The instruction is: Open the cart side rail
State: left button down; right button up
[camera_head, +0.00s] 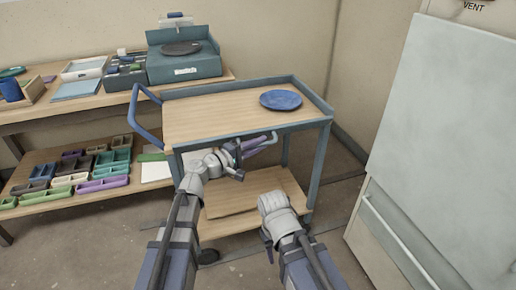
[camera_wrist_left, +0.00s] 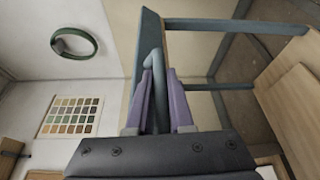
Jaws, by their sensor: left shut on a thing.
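The cart (camera_head: 215,105) has a wooden top with blue-grey edges. Its side rail (camera_head: 300,127) runs along the near edge of the top; I cannot tell how far it is tilted. A curved grey-blue handle (camera_head: 273,136) shows just below that edge. My left gripper (camera_head: 258,143) is at the handle, and its purple fingers are shut on it. In the left wrist view the handle (camera_wrist_left: 155,62) passes between the two fingers (camera_wrist_left: 158,98).
A blue plate (camera_head: 281,100) lies on the cart's top, near the right end. The lower shelf (camera_head: 240,210) is below my left arm. A table with a turntable (camera_head: 182,48) and small trays stands left. A large grey cabinet (camera_head: 450,120) stands right.

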pick_arm(q)
jog(key=shift+f+m+t+h+b, duration=0.15)
jog(key=shift+f+m+h+b, duration=0.5)
jog(key=shift+m+b, duration=1)
jog(key=shift+f+m+t+h+b, duration=0.1)
jog(key=shift+f+m+h+b, duration=0.5)
jog(key=shift+m+b, duration=1.05)
jog(key=shift+f+m+t+h+b, duration=0.15)
jog(key=shift+f+m+h+b, duration=0.5)
jog(key=shift+m+b, duration=0.95)
jog(key=shift+m, duration=0.5)
jog(key=c, duration=1.1)
grip_release()
jog(key=shift+b+v, duration=0.9)
jog(key=shift+v, duration=3.05)
jog(key=shift+w+f+b+v, duration=0.1)
jog(key=shift+b+v, duration=0.4)
jog(key=shift+v, duration=1)
jog(key=shift+w+f+b+v, duration=0.15)
jog(key=shift+b+v, duration=0.3)
jog(key=shift+v, duration=1)
jog(key=shift+w+f+b+v, duration=0.1)
jog(key=shift+b+v, duration=0.4)
jog(key=shift+v, duration=1)
